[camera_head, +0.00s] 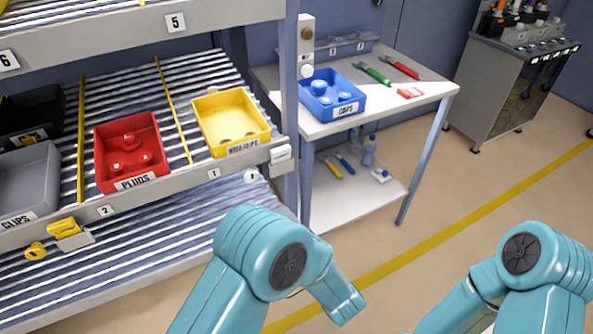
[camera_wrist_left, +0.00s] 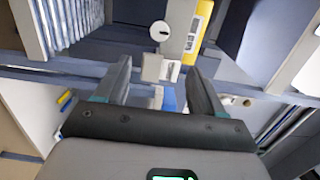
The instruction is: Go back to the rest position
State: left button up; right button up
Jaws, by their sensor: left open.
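In the left wrist view my left gripper (camera_wrist_left: 162,75) is open, its two dark fingers spread with nothing held between them. Beyond the fingers show a pale bracket on a grey beam and a bit of blue. In the head view both of my teal arms show at the bottom, bent at the elbow. The left arm's far end points down to the right. Neither gripper can be made out in the head view.
A roller rack at left holds a red PLUGS bin (camera_head: 128,152), a yellow bin (camera_head: 230,122) and a grey CLIPS bin (camera_head: 28,182). A blue CAPS bin (camera_head: 331,94) sits on a white workbench (camera_head: 425,92). A cabinet (camera_head: 507,88) stands at right. Floor between is clear.

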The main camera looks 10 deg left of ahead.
pick_arm(q)
jog(key=a+f+n+g+y+p, duration=0.1)
jog(key=a+f+g+y, duration=0.15)
jog(key=a, duration=1.05)
jog(key=s+a+f+n+g+h, duration=0.1)
jog(key=s+a+f+h, duration=0.1)
jog(key=f+h, duration=0.3)
jog(key=s+a+f+n+g+h, duration=0.2)
jog(key=a+f+h, duration=0.1)
jog(key=f, duration=0.4)
jog(key=s+d+f+n+g+h, duration=0.2)
jog(key=s+d+n+g+h, duration=0.2)
jog(key=s, duration=0.5)
jog(key=s+d+f+n+g+h+p, duration=0.1)
jog(key=s+d+f+n+g+h, duration=0.2)
jog(key=s+d+h, duration=0.3)
jog(key=s+d+n+g, duration=0.1)
jog(key=s+d, duration=0.2)
jog(key=s, duration=0.1)
jog(key=shift+d+f, duration=0.15)
jog(key=shift+d, duration=0.15)
